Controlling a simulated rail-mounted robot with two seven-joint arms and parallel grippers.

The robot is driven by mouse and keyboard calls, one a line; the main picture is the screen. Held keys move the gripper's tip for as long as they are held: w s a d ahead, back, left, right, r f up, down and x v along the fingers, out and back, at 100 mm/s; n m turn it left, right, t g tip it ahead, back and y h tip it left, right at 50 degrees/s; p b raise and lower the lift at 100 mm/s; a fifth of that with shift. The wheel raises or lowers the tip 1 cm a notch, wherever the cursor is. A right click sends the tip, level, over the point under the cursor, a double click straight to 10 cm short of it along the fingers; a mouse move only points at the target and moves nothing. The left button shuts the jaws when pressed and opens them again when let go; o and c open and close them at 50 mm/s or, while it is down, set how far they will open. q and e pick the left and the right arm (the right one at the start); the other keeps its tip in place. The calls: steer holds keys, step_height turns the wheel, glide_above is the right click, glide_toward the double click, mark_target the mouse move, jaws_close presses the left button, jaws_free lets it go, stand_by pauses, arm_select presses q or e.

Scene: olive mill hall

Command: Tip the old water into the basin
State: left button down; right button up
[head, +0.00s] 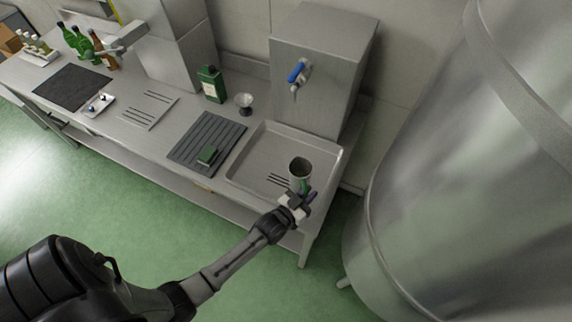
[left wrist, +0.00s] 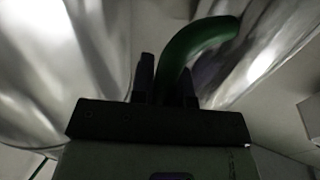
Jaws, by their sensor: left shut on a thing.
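A metal jug (head: 299,172) with a green handle (head: 304,187) is at the right front part of the shallow steel basin (head: 262,150). It looks about upright, with its dark mouth facing up; I cannot make out water inside. Whether its base touches the basin floor is unclear. My left gripper (head: 297,203) is shut on the handle, at the basin's front edge. In the left wrist view the green handle (left wrist: 198,38) rises from between the fingers (left wrist: 166,88), beside the jug's shiny wall (left wrist: 268,50). My right gripper is out of view.
A blue-handled tap (head: 298,73) sticks out from a steel block behind the basin. Left of it are a ribbed dark mat (head: 207,137) with a green sponge (head: 208,155), a green bottle (head: 212,84) and a small cup (head: 244,102). A large steel tank (head: 470,170) stands close on the right.

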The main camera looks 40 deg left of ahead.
arm_select(q)
steer(key=shift+s+a+f+y, duration=0.15)
steer(key=shift+s+f, duration=0.2)
steer(key=shift+f, duration=0.45)
steer(key=shift+s+a+f+y, duration=0.15)
steer(key=shift+s+f, duration=0.15)
steer(key=shift+f, duration=0.45)
steer(key=shift+a+n, duration=0.1)
steer(key=shift+n, duration=0.2)
